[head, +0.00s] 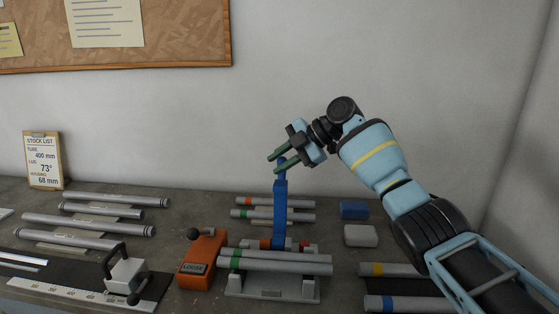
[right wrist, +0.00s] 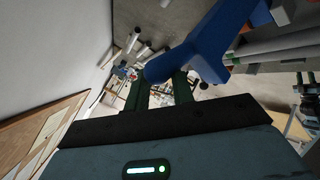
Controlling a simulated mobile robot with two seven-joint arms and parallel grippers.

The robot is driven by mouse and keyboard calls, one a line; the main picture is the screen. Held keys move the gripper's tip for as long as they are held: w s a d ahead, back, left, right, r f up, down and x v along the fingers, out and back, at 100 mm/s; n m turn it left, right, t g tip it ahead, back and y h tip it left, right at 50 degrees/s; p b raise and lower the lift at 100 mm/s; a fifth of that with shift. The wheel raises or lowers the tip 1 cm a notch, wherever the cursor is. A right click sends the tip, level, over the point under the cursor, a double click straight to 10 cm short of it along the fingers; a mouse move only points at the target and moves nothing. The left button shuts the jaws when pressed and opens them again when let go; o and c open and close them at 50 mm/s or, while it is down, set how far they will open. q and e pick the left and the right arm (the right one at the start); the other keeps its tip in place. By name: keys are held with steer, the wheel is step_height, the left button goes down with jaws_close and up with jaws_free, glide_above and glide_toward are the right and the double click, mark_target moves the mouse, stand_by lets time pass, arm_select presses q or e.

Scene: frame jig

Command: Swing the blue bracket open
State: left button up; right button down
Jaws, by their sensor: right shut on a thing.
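The blue bracket (head: 280,207) stands upright on the grey frame jig (head: 272,292), rising above the tubes. My right gripper (head: 281,162) is at the bracket's top end, with its green fingers shut on it. In the right wrist view, the blue bracket (right wrist: 207,45) runs from the upper right down to its rounded end, which lies at the fingers of my right gripper (right wrist: 160,90). My left gripper is out of view.
An orange block marked LOOSE (head: 202,260) with a black-knobbed lever stands left of the jig. Grey tubes (head: 86,225) lie at the left. The wall is behind.

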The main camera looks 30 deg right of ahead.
steer(key=shift+d+f, duration=0.35)
steer(key=shift+f, duration=0.25)
steer(key=c, duration=1.2)
jaws_free()
steer(key=shift+s, duration=0.1)
steer(key=shift+d+r, duration=0.1)
steer(key=v, duration=0.7)
steer(key=shift+s+r, duration=0.15)
steer(key=shift+r, duration=0.45)
